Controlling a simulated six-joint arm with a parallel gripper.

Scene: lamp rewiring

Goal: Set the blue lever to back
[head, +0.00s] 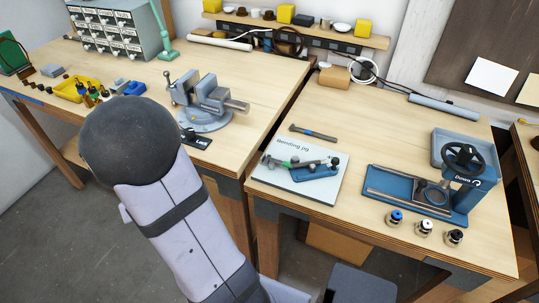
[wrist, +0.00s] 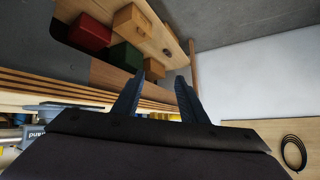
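I cannot make out for certain which part is the blue lever. In the head view, a small fitting with a blue top (head: 396,215) stands at the front edge of the right bench, beside a white-topped one (head: 424,228) and a black-topped one (head: 454,237). The bending jig (head: 303,172) carries a blue block and a bar with a green part. A bar with a blue band (head: 313,132) lies behind it. My gripper (wrist: 160,76) shows in the wrist view with its two dark fingers apart and nothing between them. It is hidden in the head view.
A blue press (head: 464,165) stands at the right. A grey vise (head: 210,102) is on the left bench, near a yellow tray (head: 78,90). A gap separates the benches. The wrist view shows red (wrist: 90,33) and green (wrist: 126,56) boxes and a black coil (wrist: 293,152).

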